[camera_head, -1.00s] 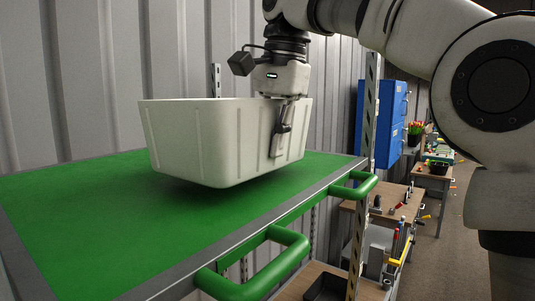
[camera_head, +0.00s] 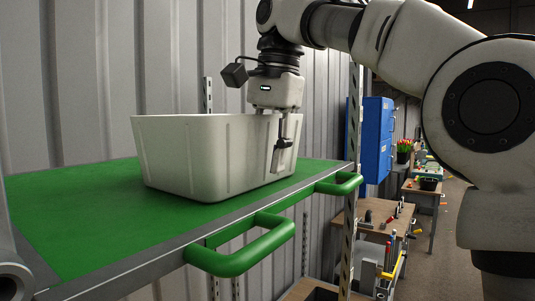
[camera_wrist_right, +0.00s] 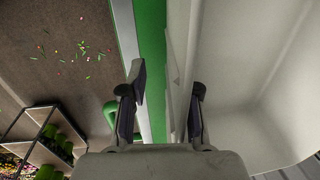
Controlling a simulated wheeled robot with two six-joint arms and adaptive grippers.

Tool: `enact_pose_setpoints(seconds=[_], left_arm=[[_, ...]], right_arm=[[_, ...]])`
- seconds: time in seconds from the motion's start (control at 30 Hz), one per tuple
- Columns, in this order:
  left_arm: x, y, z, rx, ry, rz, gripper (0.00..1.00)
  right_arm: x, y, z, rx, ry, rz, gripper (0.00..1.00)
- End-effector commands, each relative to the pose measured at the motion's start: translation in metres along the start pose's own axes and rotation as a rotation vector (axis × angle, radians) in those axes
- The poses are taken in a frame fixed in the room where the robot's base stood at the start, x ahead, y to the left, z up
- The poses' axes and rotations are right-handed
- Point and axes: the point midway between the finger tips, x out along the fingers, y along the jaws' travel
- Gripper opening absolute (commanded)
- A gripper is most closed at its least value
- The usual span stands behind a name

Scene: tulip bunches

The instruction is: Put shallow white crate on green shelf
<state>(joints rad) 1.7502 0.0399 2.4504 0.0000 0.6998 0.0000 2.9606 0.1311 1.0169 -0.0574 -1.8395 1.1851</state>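The shallow white crate (camera_head: 195,160) sits on the green shelf (camera_head: 85,225), near its right end and close to the front edge. It looks level, with its base on the green surface. My right gripper (camera_head: 283,150) points down at the crate's right end. In the right wrist view, its two fingers (camera_wrist_right: 164,100) stand apart on either side of the crate wall (camera_wrist_right: 182,60), with a green gap between the left finger and the wall. The crate (camera_wrist_right: 235,60) looks empty in the part that shows there. My left gripper is not in view.
Two green handles (camera_head: 245,248) stick out from the shelf's front edge. A metal upright (camera_head: 350,215) stands at the right end and a corrugated wall (camera_head: 70,80) behind. The left part of the shelf is bare. Blue cabinets (camera_head: 377,140) and workbenches stand farther right.

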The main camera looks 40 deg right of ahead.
Motion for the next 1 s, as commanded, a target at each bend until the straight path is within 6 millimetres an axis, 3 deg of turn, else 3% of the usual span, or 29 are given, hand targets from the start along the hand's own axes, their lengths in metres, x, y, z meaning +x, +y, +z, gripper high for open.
enact_pose_setpoints(seconds=[0.17,0.47,1.0], left_arm=[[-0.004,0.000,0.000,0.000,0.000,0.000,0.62],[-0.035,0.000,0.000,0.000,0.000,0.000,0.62],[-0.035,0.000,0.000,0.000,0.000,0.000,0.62]], right_arm=[[-0.012,-0.001,0.000,0.000,0.000,-0.001,0.31],[-0.073,-0.001,0.000,0.001,0.000,0.000,0.31],[-0.075,0.000,0.000,0.000,0.000,0.000,0.31]])
